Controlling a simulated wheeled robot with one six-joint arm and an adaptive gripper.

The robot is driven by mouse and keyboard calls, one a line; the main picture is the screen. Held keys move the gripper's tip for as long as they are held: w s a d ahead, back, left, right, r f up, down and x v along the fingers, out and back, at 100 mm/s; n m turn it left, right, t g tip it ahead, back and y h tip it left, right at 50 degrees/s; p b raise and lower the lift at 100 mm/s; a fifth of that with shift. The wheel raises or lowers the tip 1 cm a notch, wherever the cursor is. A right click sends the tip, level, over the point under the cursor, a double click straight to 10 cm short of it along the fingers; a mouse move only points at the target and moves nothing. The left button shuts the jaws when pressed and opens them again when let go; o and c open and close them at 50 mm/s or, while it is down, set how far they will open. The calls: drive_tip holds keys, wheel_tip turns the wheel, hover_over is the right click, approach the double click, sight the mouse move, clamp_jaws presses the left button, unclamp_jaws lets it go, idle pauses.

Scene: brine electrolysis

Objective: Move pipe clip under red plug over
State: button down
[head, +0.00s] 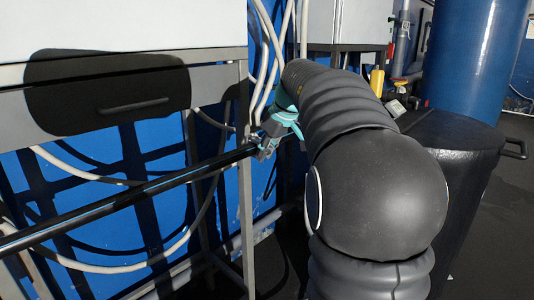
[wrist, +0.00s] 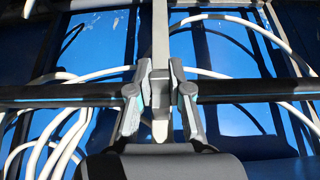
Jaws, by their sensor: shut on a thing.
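A long black pipe (head: 130,198) runs along the front of the metal frame in the head view, and crosses level in the wrist view (wrist: 60,95). My gripper (head: 264,147) is at the pipe's right end as seen by the head camera, beside a frame leg. In the wrist view my gripper (wrist: 159,98) has a finger on each side of a grey block, the pipe clip (wrist: 160,80), and is shut on it. The clip sits at the pipe, in front of an upright grey post. Its grip on the pipe is partly hidden by my fingers. I cannot make out a red plug.
A grey metal frame (head: 247,190) with a white cabinet (head: 110,25) on top stands at left. White hoses (wrist: 60,140) loop behind the pipe before blue panels. A black bin (head: 455,155) and a blue tank (head: 475,50) stand at right. Dark floor shows beyond the bin.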

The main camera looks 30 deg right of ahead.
idle(0.4)
drive_tip(key=c, duration=1.1)
unclamp_jaws()
drive_tip(key=shift+w, duration=0.1)
drive_tip(key=shift+r, duration=0.1)
drive_tip(key=v, duration=1.1)
drive_tip(key=shift+r, duration=0.45)
